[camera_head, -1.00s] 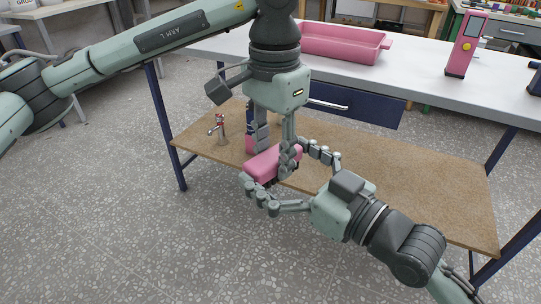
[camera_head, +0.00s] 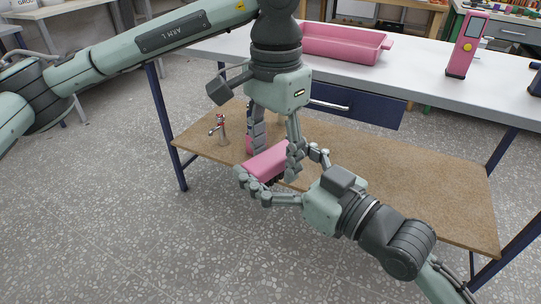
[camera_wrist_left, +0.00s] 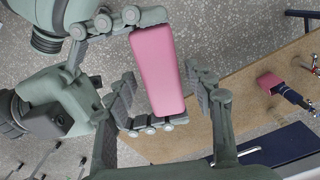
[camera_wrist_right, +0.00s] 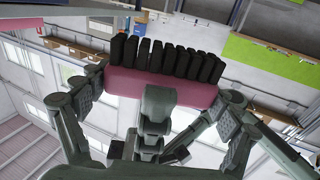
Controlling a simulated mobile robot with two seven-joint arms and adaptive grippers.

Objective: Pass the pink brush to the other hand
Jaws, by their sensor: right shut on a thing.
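The pink brush (camera_head: 266,161) is held in the air in front of the workbench, also seen in the left wrist view (camera_wrist_left: 158,75). Its black bristles (camera_wrist_right: 165,60) show in the right wrist view. My right gripper (camera_head: 284,173) is shut on the brush, with its fingers at the two ends. My left gripper (camera_head: 273,158) comes down from above with its fingers spread on both sides of the brush. In the left wrist view, gaps show between these fingers and the brush's long sides.
The workbench has a white top (camera_head: 420,75) and a brown lower shelf (camera_head: 400,185). A pink tray (camera_head: 345,45) and a pink device (camera_head: 466,47) stand on top. A small tap (camera_head: 220,128) and a pink-and-blue object (camera_wrist_left: 280,88) are on the lower shelf. The floor in front is clear.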

